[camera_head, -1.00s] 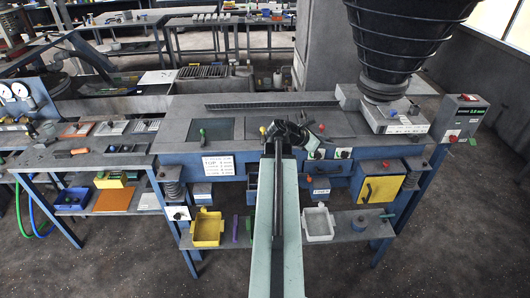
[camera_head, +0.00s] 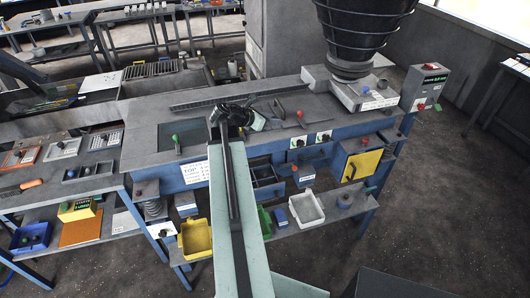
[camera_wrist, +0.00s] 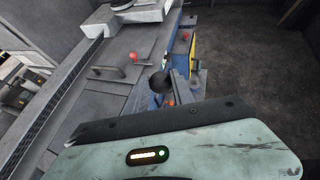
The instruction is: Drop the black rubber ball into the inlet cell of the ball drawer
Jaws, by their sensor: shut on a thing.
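The black rubber ball (camera_wrist: 160,83) shows in the wrist view as a dark round shape at the end of my gripper (camera_wrist: 168,86), which is shut on it. In the head view my gripper (camera_head: 240,117) is above the front part of the machine's grey top, and the ball cannot be made out there. A dark blue drawer with divided cells (camera_head: 265,181), which looks like the ball drawer, stands out below the machine's front edge, right of my arm. My gripper is above and apart from it. I cannot tell which cell is the inlet.
A red-knobbed handle (camera_head: 300,115) stands on the machine top, and a green-knobbed panel (camera_head: 176,140) lies to the left. A yellow door (camera_head: 361,165) is at the right front. A yellow tray (camera_head: 195,239) and a white tray (camera_head: 306,209) sit on the lower shelf.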

